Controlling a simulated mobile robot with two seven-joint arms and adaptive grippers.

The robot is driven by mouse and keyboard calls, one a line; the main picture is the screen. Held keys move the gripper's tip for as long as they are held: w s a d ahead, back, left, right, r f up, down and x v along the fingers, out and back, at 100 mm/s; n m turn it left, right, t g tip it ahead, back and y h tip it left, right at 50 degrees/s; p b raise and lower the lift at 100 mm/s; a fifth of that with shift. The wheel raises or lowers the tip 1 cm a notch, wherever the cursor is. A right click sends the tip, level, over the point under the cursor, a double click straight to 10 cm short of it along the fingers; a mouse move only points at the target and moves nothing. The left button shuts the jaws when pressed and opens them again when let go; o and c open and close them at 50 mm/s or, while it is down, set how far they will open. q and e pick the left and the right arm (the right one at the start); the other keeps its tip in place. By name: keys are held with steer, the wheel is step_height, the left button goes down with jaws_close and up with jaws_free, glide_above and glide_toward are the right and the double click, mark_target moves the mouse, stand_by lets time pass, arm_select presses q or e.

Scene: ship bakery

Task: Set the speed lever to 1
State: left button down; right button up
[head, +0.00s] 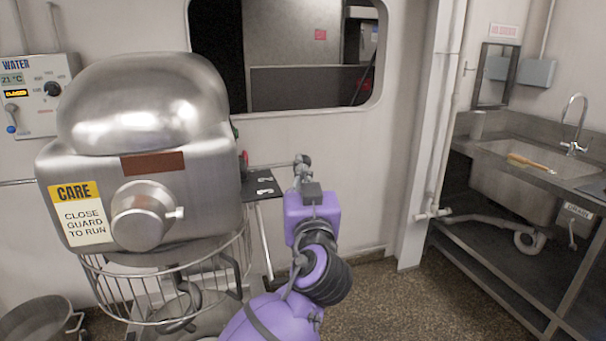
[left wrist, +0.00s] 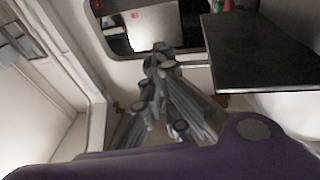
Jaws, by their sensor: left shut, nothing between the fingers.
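The steel mixer (head: 140,120) fills the left of the head view. A black plate (head: 252,188) with white digits juts from its right side; I read a 2 and possibly a 3, and no 1. The plate's edge and face also show at the right of the left wrist view (left wrist: 265,50). A small red piece (head: 244,158) stands behind the plate; I cannot tell whether it is the speed lever's knob. My left gripper (head: 302,160) is shut and empty, just right of the plate and apart from it. Its fingers show in the left wrist view (left wrist: 160,52). My right gripper is out of view.
A wire guard (head: 120,290) hangs under the mixer head. A water panel (head: 38,95) is on the left wall. A window (head: 290,60) is behind my gripper. A pipe column (head: 425,140) and a sink bench (head: 490,150) stand at right. Floor between is clear.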

arm_select(q)
steer(key=shift+f, duration=0.1)
steer(key=shift+w+d+n+y+b, duration=0.1)
steer(key=shift+w+n+y+b, duration=0.3)
steer(key=shift+y+b, duration=0.25)
steer(key=shift+w+y, duration=0.1)
steer(key=shift+y, duration=0.15)
steer(key=w+n+y+b, duration=0.1)
steer(key=w+n+g+y+b, duration=0.1)
steer(key=y, duration=0.1)
steer(key=shift+w+f+b, duration=0.2)
steer(key=shift+w+b, duration=0.05)
steer(key=shift+b, duration=0.15)
steer(key=shift+w+a+r+b, duration=0.1)
steer(key=shift+w+a+b, duration=0.3)
steer(key=shift+w, duration=0.25)
steer(key=shift+b+x, duration=0.35)
steer(key=shift+x, duration=0.45)
